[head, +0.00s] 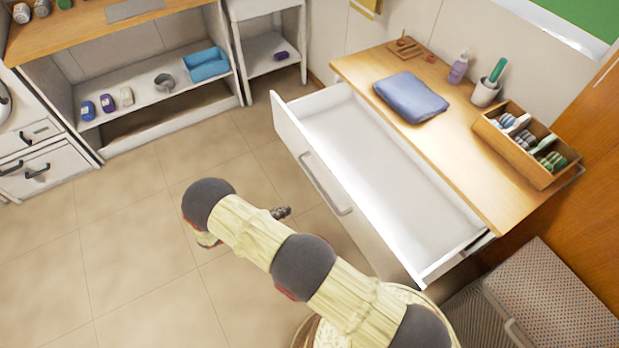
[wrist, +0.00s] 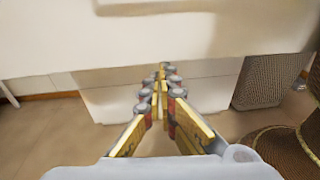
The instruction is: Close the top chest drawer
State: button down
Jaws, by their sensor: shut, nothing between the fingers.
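The white top chest drawer (head: 385,165) is pulled well out from under the wooden chest top (head: 455,145) and looks empty. Its front carries a long bar handle (head: 326,184). In the head view my gripper (head: 283,212) is mostly hidden behind my arm, with only its tip showing, to the left of the drawer front. In the wrist view my gripper (wrist: 163,75) is shut with nothing between its fingers and points at the white chest. The drawer front (wrist: 200,35) fills the top of that view, with part of the handle (wrist: 150,8) at its upper edge.
On the chest top are a folded blue cloth (head: 411,97), a wooden organizer (head: 526,145), a cup (head: 485,92) and a purple bottle (head: 458,67). A grey perforated bin (head: 550,295) stands at the lower right. The tiled floor left of the drawer is clear.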

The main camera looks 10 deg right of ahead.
jog(key=w+a+r+n+t+h, duration=0.1)
jog(key=w+a+r+t, duration=0.1)
jog(key=w+r, duration=0.25)
jog(key=b, duration=0.3)
send_near(317, 174)
jog(key=x, duration=0.6)
jog(key=shift+d, duration=0.1)
jog(key=shift+w+d+r, duration=0.1)
jog(key=shift+d, duration=0.2)
jog(key=x, duration=1.9)
jog(key=b+x, duration=0.1)
jog(key=x, duration=0.9)
jog(key=shift+d+r, duration=0.35)
jog(key=shift+d, duration=0.05)
jog(key=shift+w+d, duration=0.1)
jog(key=shift+d, duration=0.15)
jog(key=shift+r, duration=0.1)
